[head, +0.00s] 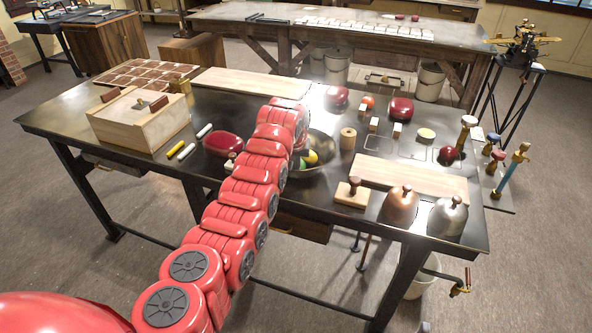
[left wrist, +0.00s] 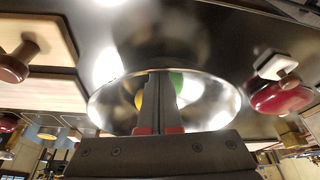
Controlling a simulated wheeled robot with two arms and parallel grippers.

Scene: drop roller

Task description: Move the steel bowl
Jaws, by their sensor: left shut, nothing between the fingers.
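The steel bowl (head: 325,172) stands on the dark worktable, partly hidden behind my left arm in the head view. Yellow (head: 311,157) and green round things lie in it. In the left wrist view the bowl (left wrist: 215,100) fills the middle, with the green thing (left wrist: 176,81) and the yellow thing (left wrist: 139,98) partly behind the fingers. My left gripper (left wrist: 160,78) is shut and empty, its fingers in front of the bowl's opening. I cannot tell whether they touch it. In the head view the arm hides the fingers. My right gripper is not in view.
Left of the bowl are a red lidded object (head: 222,143), chalk-like sticks and a wooden box (head: 138,122). To the right stand a wooden spool (head: 348,138), a board (head: 415,180), a copper bell (head: 400,205) and a steel bell (head: 448,214). A pale board (head: 250,84) lies behind.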

